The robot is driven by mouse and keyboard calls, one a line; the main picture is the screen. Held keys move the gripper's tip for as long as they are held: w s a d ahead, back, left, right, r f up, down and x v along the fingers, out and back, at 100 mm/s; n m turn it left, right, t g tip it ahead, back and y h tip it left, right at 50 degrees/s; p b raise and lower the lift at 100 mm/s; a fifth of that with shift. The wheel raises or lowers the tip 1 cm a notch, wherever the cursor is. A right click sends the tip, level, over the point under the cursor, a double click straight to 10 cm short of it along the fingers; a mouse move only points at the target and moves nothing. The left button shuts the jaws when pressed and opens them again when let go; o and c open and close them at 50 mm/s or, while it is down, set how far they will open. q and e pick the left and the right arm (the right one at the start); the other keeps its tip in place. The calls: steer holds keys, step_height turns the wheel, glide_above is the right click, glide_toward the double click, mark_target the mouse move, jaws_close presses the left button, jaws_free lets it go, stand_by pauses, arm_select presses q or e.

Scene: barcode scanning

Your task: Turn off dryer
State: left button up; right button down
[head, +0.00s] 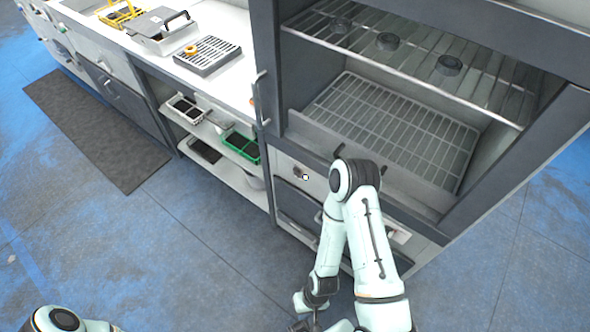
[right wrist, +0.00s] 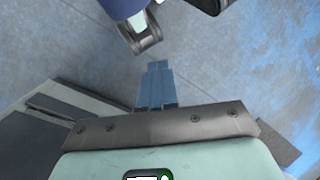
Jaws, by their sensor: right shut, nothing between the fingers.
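The dryer appears to be the grey cabinet (head: 268,62) at the right of the head view, with its inside exposed. On the pale panel under it is a small round dark control (head: 298,171) with a small white-and-blue spot beside it. My right arm folds down in front of the panel and hides part of it. My right gripper shows in the right wrist view (right wrist: 155,68), shut and empty, over the floor and away from the panel. In the head view it is hard to make out near the bottom edge. My left gripper is out of view.
Wire racks (head: 395,130) fill the cabinet, with several dark rings on the upper one. A counter (head: 215,80) with trays runs left, over shelves holding a green tray (head: 240,145). A dark mat (head: 95,125) lies on the blue-grey floor, otherwise mostly clear.

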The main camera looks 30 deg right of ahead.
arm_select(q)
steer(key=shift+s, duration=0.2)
arm_select(e)
steer(key=shift+s, duration=0.2)
